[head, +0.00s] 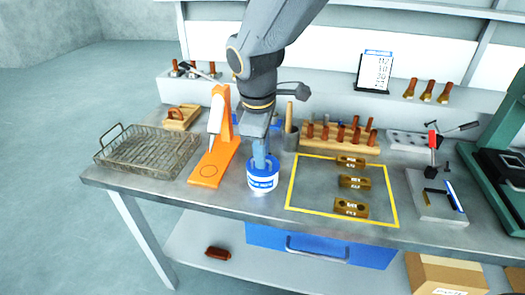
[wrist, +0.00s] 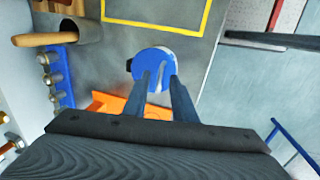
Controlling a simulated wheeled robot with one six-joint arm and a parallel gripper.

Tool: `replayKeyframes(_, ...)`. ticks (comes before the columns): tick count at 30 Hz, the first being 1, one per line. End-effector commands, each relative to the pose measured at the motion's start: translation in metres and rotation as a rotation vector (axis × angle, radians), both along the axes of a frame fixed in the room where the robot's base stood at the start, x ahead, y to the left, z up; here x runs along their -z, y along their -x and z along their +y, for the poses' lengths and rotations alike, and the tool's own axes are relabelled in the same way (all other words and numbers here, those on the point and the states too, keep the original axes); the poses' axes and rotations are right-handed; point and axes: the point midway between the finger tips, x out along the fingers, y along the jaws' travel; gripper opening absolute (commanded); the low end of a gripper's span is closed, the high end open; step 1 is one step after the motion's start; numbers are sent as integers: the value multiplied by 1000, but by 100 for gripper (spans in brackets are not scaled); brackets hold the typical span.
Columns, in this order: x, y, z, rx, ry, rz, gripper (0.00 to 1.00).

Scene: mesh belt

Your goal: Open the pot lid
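The pot (head: 263,183) is a small white and blue tub standing upright on the grey bench, just left of the yellow outline. Its round blue lid (wrist: 150,60) sits on top and shows from above in the wrist view. My gripper (head: 262,158) points down directly over the lid. In the wrist view my gripper (wrist: 161,78) has its two fingers apart, with their tips over the near part of the lid. A greyish strip shows between the fingers. I cannot tell whether the fingers touch the lid.
An orange stand (head: 212,160) is close on the left, with a wire basket (head: 145,153) beyond it. Several brass blocks (head: 350,208) lie inside the yellow outline (head: 391,200) on the right. A grey cup (head: 290,138) with a wooden handle stands behind.

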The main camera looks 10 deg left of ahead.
Motion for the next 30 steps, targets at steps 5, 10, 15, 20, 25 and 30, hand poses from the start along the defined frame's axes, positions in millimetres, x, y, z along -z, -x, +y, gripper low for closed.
replayKeyframes(5, 0, 0, 0, 0, 0, 0, 0)
replayKeyframes(10, 0, 0, 0, 0, 0, 0, 0)
replayKeyframes(15, 0, 0, 0, 0, 0, 1, 0)
replayKeyframes(20, 0, 0, 0, 0, 0, 1, 0)
replayKeyframes(25, 0, 1, 0, 0, 0, 1, 0)
replayKeyframes(30, 0, 1, 0, 0, 0, 1, 0)
